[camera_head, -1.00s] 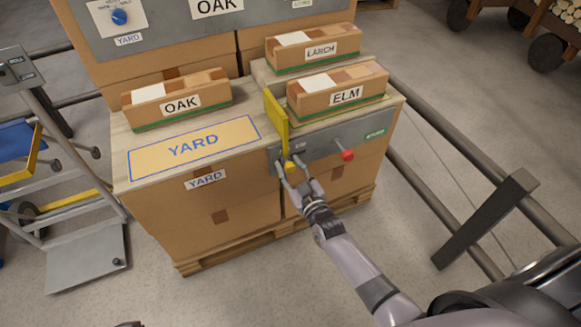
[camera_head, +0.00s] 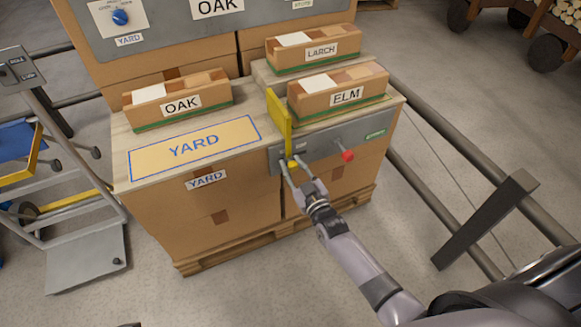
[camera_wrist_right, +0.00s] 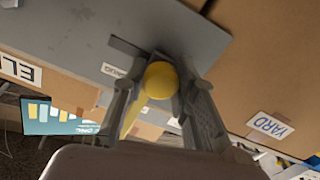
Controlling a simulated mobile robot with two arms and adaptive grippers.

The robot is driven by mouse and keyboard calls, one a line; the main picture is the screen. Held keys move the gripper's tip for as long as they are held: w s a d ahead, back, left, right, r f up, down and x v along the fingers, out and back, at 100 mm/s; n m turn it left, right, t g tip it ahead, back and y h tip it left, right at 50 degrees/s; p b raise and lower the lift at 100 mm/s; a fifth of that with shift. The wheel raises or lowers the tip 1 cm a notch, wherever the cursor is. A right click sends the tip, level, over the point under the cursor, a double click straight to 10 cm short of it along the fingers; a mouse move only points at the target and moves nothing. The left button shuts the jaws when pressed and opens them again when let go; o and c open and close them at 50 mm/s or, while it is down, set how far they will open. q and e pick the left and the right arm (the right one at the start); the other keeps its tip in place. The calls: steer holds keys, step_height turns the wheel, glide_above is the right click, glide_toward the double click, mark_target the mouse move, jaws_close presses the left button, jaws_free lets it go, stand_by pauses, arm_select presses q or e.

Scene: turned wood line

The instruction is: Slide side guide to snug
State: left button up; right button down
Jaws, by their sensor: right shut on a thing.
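The yellow side guide (camera_head: 279,122) stands upright on the table top, at the left end of the ELM box (camera_head: 338,94). The gap between guide and box looks very small; I cannot tell whether they touch. My right gripper (camera_head: 291,166) is shut on the guide's yellow knob at the grey front panel (camera_head: 325,145). In the right wrist view the round knob (camera_wrist_right: 159,80) sits between the two fingers, with part of the yellow guide (camera_wrist_right: 131,117) behind it. My left gripper is not in view.
A red knob (camera_head: 347,155) sits on the panel right of my gripper. The OAK box (camera_head: 177,100) and LARCH box (camera_head: 314,49) stand on the table top. The yellow YARD area (camera_head: 195,147) left of the guide is bare. A rail runs along the right.

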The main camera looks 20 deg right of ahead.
steer(key=d, duration=0.4)
steer(key=shift+w+d, duration=0.2)
steer(key=shift+d, duration=0.1)
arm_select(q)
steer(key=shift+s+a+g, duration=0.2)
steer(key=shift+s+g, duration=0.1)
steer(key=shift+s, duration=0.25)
arm_select(e)
steer(key=c, duration=1.3)
jaws_free()
steer(key=shift+d, duration=0.15)
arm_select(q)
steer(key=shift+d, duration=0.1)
arm_select(e)
steer(key=shift+s, duration=0.35)
steer(key=s, duration=1.1)
steer(key=shift+s+d, duration=0.15)
steer(key=shift+d, duration=0.25)
